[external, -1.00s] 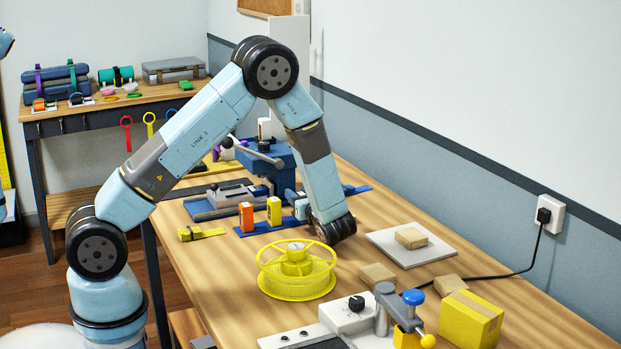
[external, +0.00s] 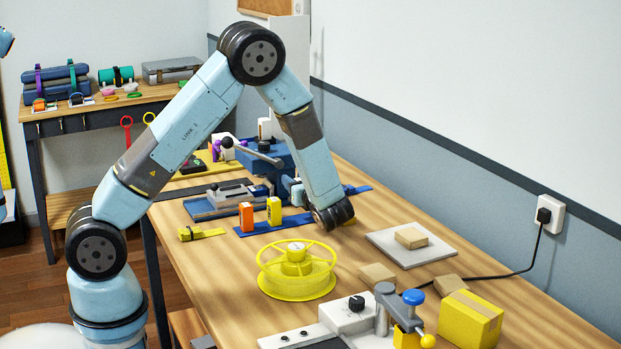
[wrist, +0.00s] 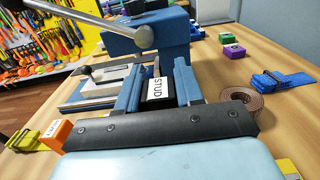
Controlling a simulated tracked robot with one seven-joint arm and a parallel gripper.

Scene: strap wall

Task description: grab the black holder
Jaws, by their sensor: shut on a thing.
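The black holder (wrist: 157,90) has a white label reading STUD. It shows in the middle of the wrist view, between the two blue fingers of my gripper (wrist: 157,77). The fingers are shut on its sides. In the external view my gripper (external: 291,187) is low over the workbench, in front of the blue press. The holder cannot be clearly made out there, and the wrist partly hides the area around the gripper.
The blue press (wrist: 148,38) with its grey lever stands just beyond the holder. An orange block (external: 246,217) and a yellow block (external: 274,211) stand on a blue strap nearby. A coiled brown strap (wrist: 243,99) lies right.

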